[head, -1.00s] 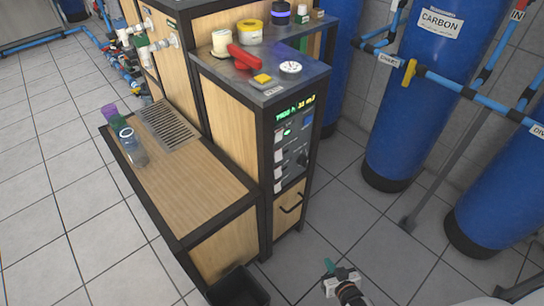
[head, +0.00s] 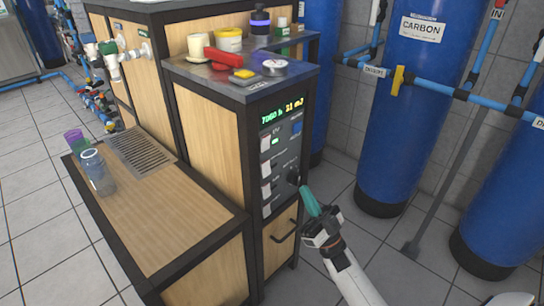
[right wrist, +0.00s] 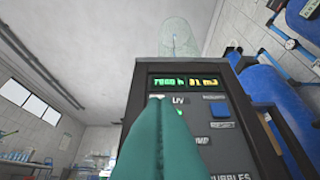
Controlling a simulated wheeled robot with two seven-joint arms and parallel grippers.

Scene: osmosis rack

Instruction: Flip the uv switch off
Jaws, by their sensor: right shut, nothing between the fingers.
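The control panel (head: 283,150) is on the front of the cabinet and has a lit display (head: 282,114). The UV switch (head: 265,142) is a pale rocker near the panel's top left, with a small green light beside it. In the right wrist view, the UV label (right wrist: 178,100) shows just beyond my fingertips, and the switch is mostly hidden behind them. My right gripper (head: 306,194) has teal fingers, shut and empty, in front of the panel and below the switch in the head view. It also shows in the right wrist view (right wrist: 160,103). My left gripper is not in view.
More pale switches (head: 266,168) and a black knob (head: 293,177) are on the panel. A drawer handle (head: 284,230) sticks out below. A wooden bench (head: 165,210) with cups is at left; blue tanks (head: 415,100) and pipes stand at right.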

